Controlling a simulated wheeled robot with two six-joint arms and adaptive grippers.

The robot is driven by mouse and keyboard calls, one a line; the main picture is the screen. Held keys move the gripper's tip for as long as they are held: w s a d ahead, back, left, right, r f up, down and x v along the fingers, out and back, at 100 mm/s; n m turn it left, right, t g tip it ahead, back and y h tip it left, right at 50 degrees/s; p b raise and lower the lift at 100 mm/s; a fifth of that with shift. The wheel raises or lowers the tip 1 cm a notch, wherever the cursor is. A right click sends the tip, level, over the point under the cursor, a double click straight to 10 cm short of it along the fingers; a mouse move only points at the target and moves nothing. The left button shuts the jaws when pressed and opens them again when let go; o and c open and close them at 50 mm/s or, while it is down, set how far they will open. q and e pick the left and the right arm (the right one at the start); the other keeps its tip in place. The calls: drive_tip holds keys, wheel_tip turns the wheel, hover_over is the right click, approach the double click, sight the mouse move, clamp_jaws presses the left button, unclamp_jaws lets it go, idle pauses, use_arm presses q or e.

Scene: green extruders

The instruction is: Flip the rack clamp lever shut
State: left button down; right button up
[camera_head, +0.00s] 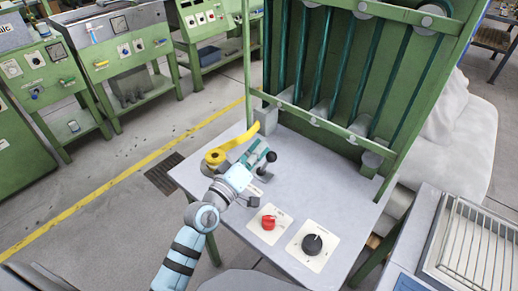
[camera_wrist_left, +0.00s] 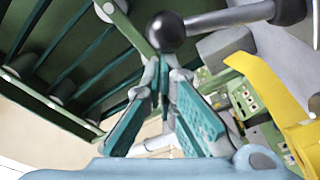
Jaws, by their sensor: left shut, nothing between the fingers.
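The clamp lever with its black ball knob (camera_head: 270,156) stands at the left part of the grey table, in front of the green rack (camera_head: 345,131). In the left wrist view the ball knob (camera_wrist_left: 166,31) is just beyond the fingertips, with a grey bar running right from it. My left gripper (camera_head: 262,148) is shut and empty, its teal fingers together right beside the knob. Its fingers also show in the left wrist view (camera_wrist_left: 163,75). I cannot tell whether they touch the knob. My right gripper is not in view.
A yellow curved handle (camera_head: 231,146) is close to the left of my left gripper; it also shows in the left wrist view (camera_wrist_left: 270,92). A red knob (camera_head: 268,222) and a black dial (camera_head: 312,244) are on the table (camera_head: 333,192) nearer me. The table's right part is clear.

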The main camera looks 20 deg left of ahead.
use_arm(q)
drive_tip(key=s+a+r+p, duration=0.1)
drive_tip(key=s+a+p, duration=0.1)
drive_tip(key=s+a, duration=0.3)
drive_tip(key=s, duration=0.3)
drive_tip(key=shift+r, duration=0.2)
drive_tip(key=shift+d, duration=0.1)
idle(0.3)
